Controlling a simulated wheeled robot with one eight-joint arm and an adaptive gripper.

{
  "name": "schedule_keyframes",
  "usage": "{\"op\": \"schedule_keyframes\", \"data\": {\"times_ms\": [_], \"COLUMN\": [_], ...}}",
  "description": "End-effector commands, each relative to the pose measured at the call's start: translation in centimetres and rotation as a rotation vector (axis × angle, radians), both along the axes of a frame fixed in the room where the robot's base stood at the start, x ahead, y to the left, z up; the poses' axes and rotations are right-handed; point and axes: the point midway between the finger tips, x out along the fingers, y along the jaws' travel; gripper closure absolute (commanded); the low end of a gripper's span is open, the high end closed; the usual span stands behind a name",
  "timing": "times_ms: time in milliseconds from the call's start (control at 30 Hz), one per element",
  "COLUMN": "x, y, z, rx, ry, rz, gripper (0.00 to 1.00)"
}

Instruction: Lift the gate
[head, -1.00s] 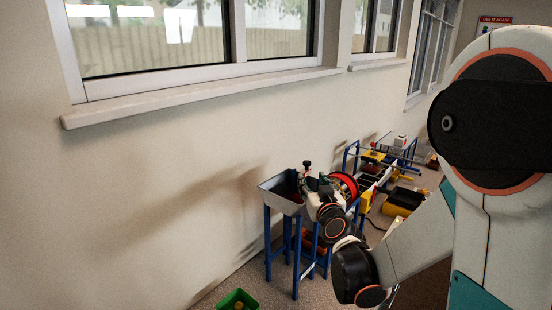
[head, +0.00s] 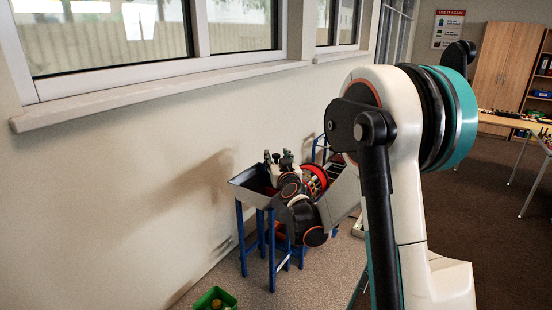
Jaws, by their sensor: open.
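A grey metal hopper (head: 246,188) on blue legs stands by the wall, left of my wrist. My gripper (head: 278,158) is at the hopper's right end, small in the head view, with its dark fingertips upward and apart. It looks open, and I see nothing held in it. I cannot make out the gate. The hopper's right end, where my gripper and wrist are, is largely covered by them. Whether my fingers touch anything there cannot be told.
A red drum (head: 315,178) sits just right of my gripper, partly behind my arm. A green bin (head: 214,299) with yellow items is on the floor at the front. The wall and window sill (head: 160,91) run along the left. Open floor and a table (head: 500,122) lie to the right.

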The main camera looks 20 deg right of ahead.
Motion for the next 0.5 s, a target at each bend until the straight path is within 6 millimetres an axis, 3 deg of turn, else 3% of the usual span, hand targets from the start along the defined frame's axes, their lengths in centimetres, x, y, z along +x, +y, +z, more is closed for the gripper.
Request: {"op": "schedule_keyframes", "data": {"times_ms": [200,500], "x": [1.9,2.1], "y": [-0.4,-0.4], "z": [0.0,0.0], "rx": [0.0,0.0], "ry": [0.0,0.0], "rz": [0.0,0.0], "gripper": [0.57,0.57]}}
